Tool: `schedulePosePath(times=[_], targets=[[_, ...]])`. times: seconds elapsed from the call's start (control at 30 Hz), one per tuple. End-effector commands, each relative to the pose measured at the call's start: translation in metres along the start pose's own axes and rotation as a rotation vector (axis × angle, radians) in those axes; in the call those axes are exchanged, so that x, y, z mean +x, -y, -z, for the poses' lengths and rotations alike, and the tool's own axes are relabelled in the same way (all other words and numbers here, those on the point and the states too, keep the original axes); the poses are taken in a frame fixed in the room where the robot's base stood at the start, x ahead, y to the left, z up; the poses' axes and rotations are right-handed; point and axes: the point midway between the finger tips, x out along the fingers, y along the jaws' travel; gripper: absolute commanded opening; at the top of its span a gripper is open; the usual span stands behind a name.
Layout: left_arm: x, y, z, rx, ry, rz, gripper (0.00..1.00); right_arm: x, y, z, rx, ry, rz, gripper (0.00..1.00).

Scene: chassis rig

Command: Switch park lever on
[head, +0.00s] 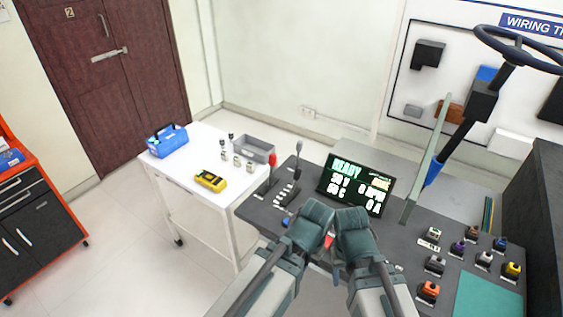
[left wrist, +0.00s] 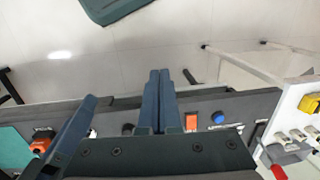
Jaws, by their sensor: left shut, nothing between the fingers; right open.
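A lever with a red knob (head: 272,160) stands upright at the left end of the dark console (head: 330,222). A second lever with a grey knob (head: 298,148) stands just right of it. I cannot read which is the park lever. My left gripper (head: 312,225) is over the console's front, right of and nearer than both levers; its shut, empty fingers show in the left wrist view (left wrist: 160,100). My right gripper (head: 353,226) is beside it and open; its fingertips are mostly hidden. The red knob also shows in the left wrist view (left wrist: 278,171), apart from the fingers.
A lit display (head: 357,184) stands behind my grippers. An orange-red rocker (left wrist: 191,121) and a blue button (left wrist: 218,117) are near my left fingers. Several coloured connectors (head: 430,290) sit at right. A white cart (head: 190,195) stands left; the floor beyond is clear.

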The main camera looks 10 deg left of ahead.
Motion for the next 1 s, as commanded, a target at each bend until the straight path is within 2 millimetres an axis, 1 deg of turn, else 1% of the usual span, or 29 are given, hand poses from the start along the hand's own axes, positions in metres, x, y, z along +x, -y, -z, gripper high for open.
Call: schedulePosePath(times=[0.07,0.17,0.2,0.27,0.3,0.37,0.4,0.47,0.5,0.6,0.7,0.8,0.9,1.0], targets=[[0.008,0.006,0.011,0.004,-0.018,0.027,0.0,0.008,0.001,0.001,0.0,0.0,0.0,0.5],[0.029,0.032,0.046,0.024,-0.083,0.133,0.0,0.032,0.003,0.002,0.0,0.0,0.0,0.5],[0.038,0.049,0.067,0.039,-0.12,0.201,0.0,0.046,0.004,0.003,0.0,0.0,0.0,0.5],[0.051,0.079,0.102,0.075,-0.183,0.327,0.0,0.068,0.006,0.004,0.0,0.0,0.0,0.5],[0.056,0.099,0.126,0.109,-0.224,0.419,0.0,0.082,0.008,0.005,0.0,0.0,0.0,0.5],[0.059,0.13,0.162,0.168,-0.279,0.562,0.0,0.103,0.01,0.006,0.0,0.0,0.0,0.5],[0.058,0.148,0.183,0.211,-0.309,0.656,0.0,0.116,0.011,0.007,0.0,0.0,0.0,0.5],[0.054,0.171,0.213,0.283,-0.343,0.792,0.0,0.133,0.013,0.008,-0.001,0.0,0.0,0.5],[0.05,0.184,0.232,0.331,-0.36,0.878,0.0,0.144,0.014,0.009,-0.001,0.0,0.0,0.5],[0.039,0.206,0.27,0.449,-0.384,1.063,0.0,0.166,0.016,0.01,-0.001,0.0,0.0,0.5],[0.029,0.219,0.297,0.548,-0.387,1.201,0.0,0.181,0.017,0.011,-0.001,0.0,0.0,0.5],[0.021,0.225,0.313,0.616,-0.383,1.288,0.0,0.189,0.018,0.011,-0.001,0.0,0.0,0.5],[0.016,0.227,0.321,0.653,-0.379,1.331,0.0,0.191,0.018,0.011,-0.001,0.0,0.0,0.5],[0.013,0.227,0.322,0.664,-0.379,1.343,0.0,0.191,0.018,0.011,-0.001,0.0,0.0,0.5]])
